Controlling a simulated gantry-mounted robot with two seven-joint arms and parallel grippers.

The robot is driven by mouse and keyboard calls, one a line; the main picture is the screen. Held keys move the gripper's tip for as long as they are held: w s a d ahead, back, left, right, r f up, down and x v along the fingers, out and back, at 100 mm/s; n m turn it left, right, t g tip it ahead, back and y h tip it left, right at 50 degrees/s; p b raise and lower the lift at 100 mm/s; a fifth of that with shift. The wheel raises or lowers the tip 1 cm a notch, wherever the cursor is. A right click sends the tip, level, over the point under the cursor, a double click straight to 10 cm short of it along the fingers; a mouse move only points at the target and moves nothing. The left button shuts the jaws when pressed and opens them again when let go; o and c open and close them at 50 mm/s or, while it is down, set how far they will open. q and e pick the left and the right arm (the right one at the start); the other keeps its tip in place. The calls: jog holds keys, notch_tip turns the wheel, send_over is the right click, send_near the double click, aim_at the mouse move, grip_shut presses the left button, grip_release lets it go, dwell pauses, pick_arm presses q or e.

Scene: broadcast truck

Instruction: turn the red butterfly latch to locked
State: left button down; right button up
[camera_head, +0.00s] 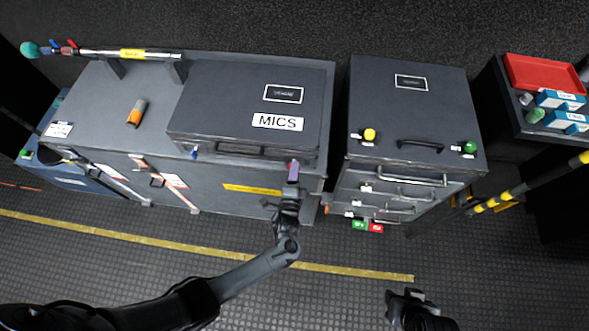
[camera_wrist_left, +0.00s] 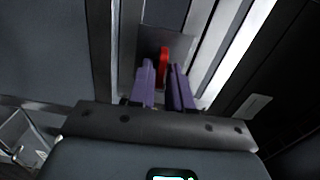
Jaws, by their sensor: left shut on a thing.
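The red butterfly latch (camera_wrist_left: 164,60) shows in the left wrist view as a small upright red tab on a dark plate. My left gripper (camera_wrist_left: 161,78) has its two purple fingers on either side of the tab and is shut on it. The fingers hide its lower part. In the head view my left gripper (camera_head: 292,172) is at the front right corner of the MICS case (camera_head: 205,105) and covers the latch. Whether the latch stands at locked cannot be told. My right gripper (camera_head: 408,298) is low in the head view, away from the cases; its jaws are unclear.
A blue latch (camera_head: 194,152) is on the MICS case's front left. The case rests on a grey cabinet (camera_head: 120,135) with an orange-and-grey item (camera_head: 137,112) on it. A drawer cabinet (camera_head: 415,120) stands to the right. The floor in front is clear.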

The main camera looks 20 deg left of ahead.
pick_arm(q)
jog(key=shift+m, duration=0.3)
jog(key=c, duration=1.2)
grip_release()
jog(key=shift+c, duration=0.2)
jog(key=p+v, duration=0.1)
jog(key=v, duration=0.9)
jog(key=shift+s+p, duration=0.3)
jog(key=shift+s, duration=0.1)
